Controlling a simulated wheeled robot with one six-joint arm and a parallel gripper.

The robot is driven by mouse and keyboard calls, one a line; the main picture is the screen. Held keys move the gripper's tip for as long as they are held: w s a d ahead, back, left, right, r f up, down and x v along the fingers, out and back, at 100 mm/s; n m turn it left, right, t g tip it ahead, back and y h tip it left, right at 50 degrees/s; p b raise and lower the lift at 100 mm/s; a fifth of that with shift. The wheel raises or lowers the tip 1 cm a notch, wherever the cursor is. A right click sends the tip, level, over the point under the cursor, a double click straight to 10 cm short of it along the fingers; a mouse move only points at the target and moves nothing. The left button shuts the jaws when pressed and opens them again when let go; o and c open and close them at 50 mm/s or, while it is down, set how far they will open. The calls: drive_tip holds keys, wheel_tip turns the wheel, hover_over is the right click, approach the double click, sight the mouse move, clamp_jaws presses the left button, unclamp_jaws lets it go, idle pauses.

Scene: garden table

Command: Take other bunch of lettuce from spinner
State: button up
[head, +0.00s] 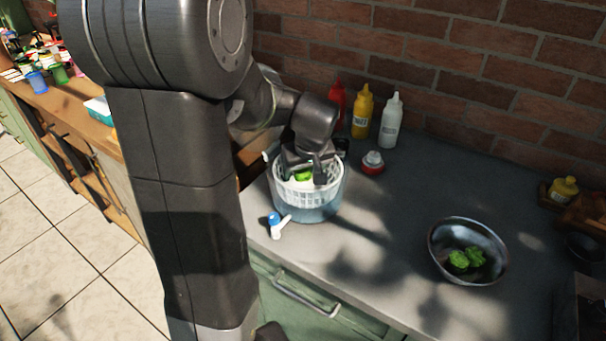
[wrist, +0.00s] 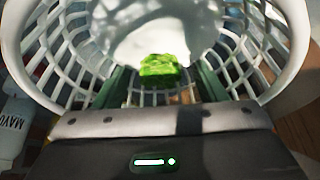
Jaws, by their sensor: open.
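The spinner (head: 312,212) stands on the counter, a white slotted basket (head: 330,192) inside a bluish bowl. A small bright green bunch of lettuce (head: 304,176) is in the basket; in the wrist view the same lettuce (wrist: 160,68) lies in the middle between my fingers. My gripper (head: 306,178) points down into the basket and is open. I cannot tell whether a finger touches the lettuce. Other lettuce (head: 468,257) lies in a metal bowl (head: 437,240) at the right.
Red, yellow (head: 362,112) and white (head: 390,122) squeeze bottles stand behind the spinner. A red and white lidded item (head: 372,162) is close to its right. The counter between spinner and metal bowl is clear.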

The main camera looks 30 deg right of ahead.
drive_tip(key=c, duration=1.1)
drive_tip(key=shift+o, duration=0.2)
drive_tip(key=shift+r, duration=0.1)
